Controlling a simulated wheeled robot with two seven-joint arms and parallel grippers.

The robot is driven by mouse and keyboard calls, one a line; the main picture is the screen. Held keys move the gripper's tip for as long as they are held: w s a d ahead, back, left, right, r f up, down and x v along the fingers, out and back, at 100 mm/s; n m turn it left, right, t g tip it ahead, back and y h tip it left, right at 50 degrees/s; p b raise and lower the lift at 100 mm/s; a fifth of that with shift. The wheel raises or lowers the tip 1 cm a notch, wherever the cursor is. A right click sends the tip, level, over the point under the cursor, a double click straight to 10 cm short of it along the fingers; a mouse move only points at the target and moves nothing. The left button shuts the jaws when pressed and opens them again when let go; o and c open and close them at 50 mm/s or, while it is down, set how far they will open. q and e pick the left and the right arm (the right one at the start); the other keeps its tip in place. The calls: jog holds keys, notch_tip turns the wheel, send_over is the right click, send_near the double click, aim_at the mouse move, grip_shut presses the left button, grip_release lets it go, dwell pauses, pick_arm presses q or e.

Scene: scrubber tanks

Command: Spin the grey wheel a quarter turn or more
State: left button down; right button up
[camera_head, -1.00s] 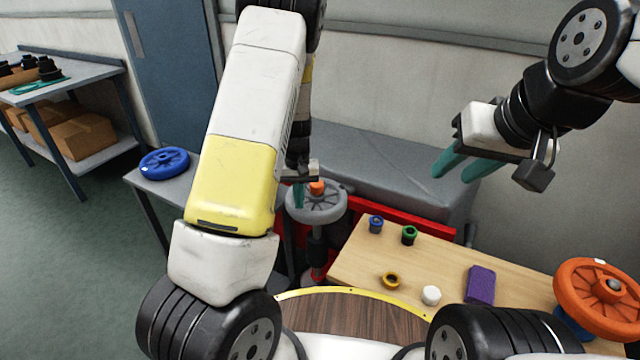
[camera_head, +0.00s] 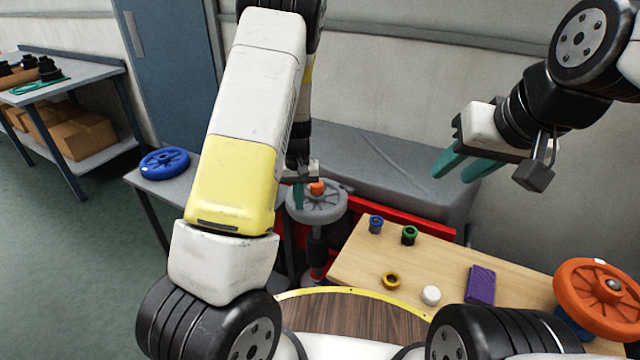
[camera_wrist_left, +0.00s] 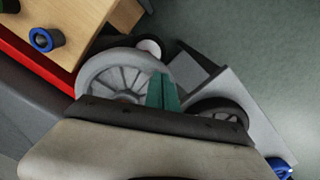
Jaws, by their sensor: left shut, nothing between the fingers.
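The grey wheel (camera_head: 330,207) lies flat on an upright post in the head view, between the blue wheel's table and the wooden table. It has spokes, and an orange knob (camera_head: 317,188) stands on its far side. My left gripper (camera_head: 298,197) is shut and empty, pointing down at the wheel's left part, beside the knob. In the left wrist view its green fingers (camera_wrist_left: 163,92) overlap the right part of the grey wheel (camera_wrist_left: 95,70). Whether they touch it I cannot tell. My right gripper (camera_head: 457,165) is open and empty, high above the grey bench.
A blue wheel (camera_head: 164,162) lies on a grey table at left. An orange wheel (camera_head: 602,299) stands at the wooden table's (camera_head: 455,264) right end. Several small parts and a purple block (camera_head: 481,285) lie on that table. A grey padded bench (camera_head: 385,170) is behind.

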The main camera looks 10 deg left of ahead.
aim_at(321, 213)
pick_arm(q)
jog(key=shift+f, duration=0.45)
jog(key=shift+d, duration=0.1)
jog(key=shift+s+d+r, duration=0.1)
jog(key=shift+s+d, duration=0.05)
jog(key=shift+d, duration=0.35)
jog(key=shift+s+d+r, duration=0.1)
jog(key=shift+s+d, duration=0.05)
jog(key=shift+d, duration=0.3)
jog(key=shift+s+d+f, duration=0.1)
jog(key=shift+d+f, duration=0.05)
jog(key=shift+d, duration=0.95)
jog(key=shift+w+d+f, duration=0.1)
jog(key=shift+w+d, duration=0.1)
jog(key=shift+d, duration=0.85)
